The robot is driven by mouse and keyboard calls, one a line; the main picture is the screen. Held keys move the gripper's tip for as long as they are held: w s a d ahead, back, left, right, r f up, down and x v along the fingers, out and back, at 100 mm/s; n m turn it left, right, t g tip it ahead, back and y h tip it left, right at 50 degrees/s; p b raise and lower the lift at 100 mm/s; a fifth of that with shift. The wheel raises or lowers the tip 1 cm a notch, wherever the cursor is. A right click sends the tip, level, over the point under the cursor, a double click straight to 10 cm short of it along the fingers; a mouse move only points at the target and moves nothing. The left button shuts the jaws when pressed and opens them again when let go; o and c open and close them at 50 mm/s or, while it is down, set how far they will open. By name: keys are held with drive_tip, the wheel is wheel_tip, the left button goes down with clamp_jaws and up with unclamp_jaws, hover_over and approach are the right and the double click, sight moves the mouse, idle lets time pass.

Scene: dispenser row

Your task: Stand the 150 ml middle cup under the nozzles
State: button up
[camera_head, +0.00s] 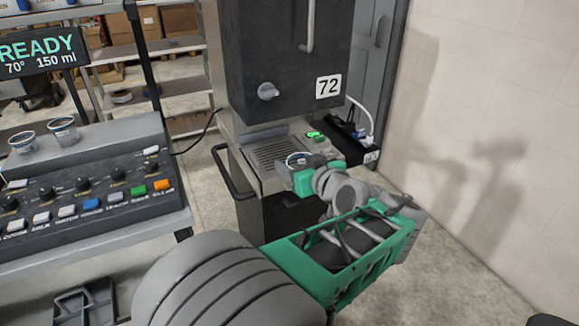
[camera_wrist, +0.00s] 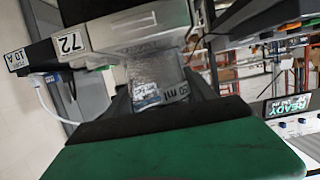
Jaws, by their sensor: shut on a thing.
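My gripper (camera_head: 300,172) is at the front of the dark dispenser (camera_head: 285,60) marked 72. It is shut on a clear cup (camera_head: 296,158), whose rim shows just past the green fingers. In the wrist view the cup (camera_wrist: 158,78) sits between the dark fingers (camera_wrist: 165,98), and its label reads 150 ml. The cup appears at the near edge of the slotted drip tray (camera_head: 272,150), below the dispenser body. I cannot tell whether its base touches the tray. The nozzles are not clearly visible.
Two clear cups (camera_head: 63,130) stand on the grey ledge at left, behind a button panel (camera_head: 90,198). A sign (camera_head: 40,52) reads READY, 70°, 150 ml. A power strip (camera_head: 350,130) with white plugs is right of the tray. A pale wall (camera_head: 490,110) bounds the right.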

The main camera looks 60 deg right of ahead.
drive_tip(key=p, duration=0.5)
hover_over(270, 155)
drive_tip(key=shift+f, duration=0.45)
drive_tip(key=shift+w+d+f+b, duration=0.1)
drive_tip(key=shift+d+f+b, duration=0.05)
drive_tip(key=shift+f+b, duration=0.95)
drive_tip(key=shift+b, duration=0.3)
drive_tip(key=shift+f+b, duration=0.6)
drive_tip(key=shift+b, duration=0.15)
drive_tip(key=o, duration=1.4)
